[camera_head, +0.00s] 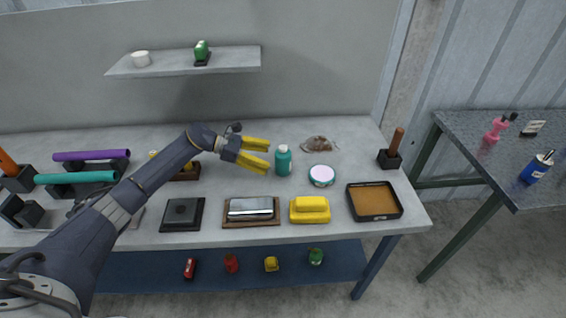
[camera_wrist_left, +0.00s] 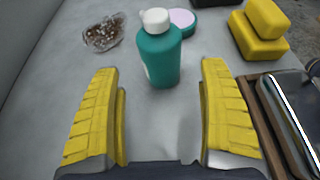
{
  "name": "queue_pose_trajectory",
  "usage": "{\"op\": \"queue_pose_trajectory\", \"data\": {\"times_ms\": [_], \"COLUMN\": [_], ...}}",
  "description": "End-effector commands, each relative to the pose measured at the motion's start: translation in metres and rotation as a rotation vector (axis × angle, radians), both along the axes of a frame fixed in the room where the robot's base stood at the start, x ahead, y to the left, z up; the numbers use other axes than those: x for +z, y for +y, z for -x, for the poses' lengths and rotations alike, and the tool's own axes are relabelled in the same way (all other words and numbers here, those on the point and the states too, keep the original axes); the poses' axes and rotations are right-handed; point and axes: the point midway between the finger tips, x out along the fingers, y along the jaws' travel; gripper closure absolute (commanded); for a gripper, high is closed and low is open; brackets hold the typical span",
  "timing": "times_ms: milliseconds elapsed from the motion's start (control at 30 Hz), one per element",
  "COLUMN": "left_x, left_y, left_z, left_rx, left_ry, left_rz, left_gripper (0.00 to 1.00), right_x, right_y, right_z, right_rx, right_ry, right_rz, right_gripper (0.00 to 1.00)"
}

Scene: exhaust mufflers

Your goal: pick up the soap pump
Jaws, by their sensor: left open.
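A teal bottle (camera_head: 283,161) with a white cap stands upright on the workbench. It also shows in the left wrist view (camera_wrist_left: 160,55), straight ahead between the two fingers. My left gripper (camera_head: 268,155) is open and empty, its yellow fingertips just left of the teal bottle and pointing at it. On the side table at the right stand a pink bottle (camera_head: 495,130) with a dark pump-like top and a blue bottle (camera_head: 537,168) with a dark top. Which of these bottles is the soap pump I cannot tell for certain. My right gripper is not in view.
Near the teal bottle are a round pink-topped tin (camera_head: 321,175), a clear dish of brown bits (camera_head: 319,144) and a yellow block (camera_head: 310,210). A framed silver piece (camera_head: 250,208) lies at the front. A shelf (camera_head: 185,62) hangs above the workbench (camera_head: 346,132).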

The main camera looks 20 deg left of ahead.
Motion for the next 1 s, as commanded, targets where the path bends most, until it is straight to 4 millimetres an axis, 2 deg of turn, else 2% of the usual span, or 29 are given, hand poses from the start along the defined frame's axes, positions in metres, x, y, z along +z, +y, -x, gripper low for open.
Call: {"op": "queue_pose_trajectory", "data": {"times_ms": [267, 633, 1000], "left_x": [-0.004, -0.015, -0.019], "left_y": [-0.011, -0.05, -0.058], "left_z": [-0.004, -0.014, -0.017], "left_rx": [0.001, 0.0, 0.001], "left_ry": [0.0, 0.0, 0.001], "left_rz": [0.001, 0.002, 0.0], "left_gripper": [0.23, 0.23, 0.23], "right_x": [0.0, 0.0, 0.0], "right_y": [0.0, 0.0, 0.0], "right_z": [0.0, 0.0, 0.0], "right_rx": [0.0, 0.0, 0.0], "right_ry": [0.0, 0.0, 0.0], "right_rz": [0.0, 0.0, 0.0], "right_gripper": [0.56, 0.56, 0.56]}}
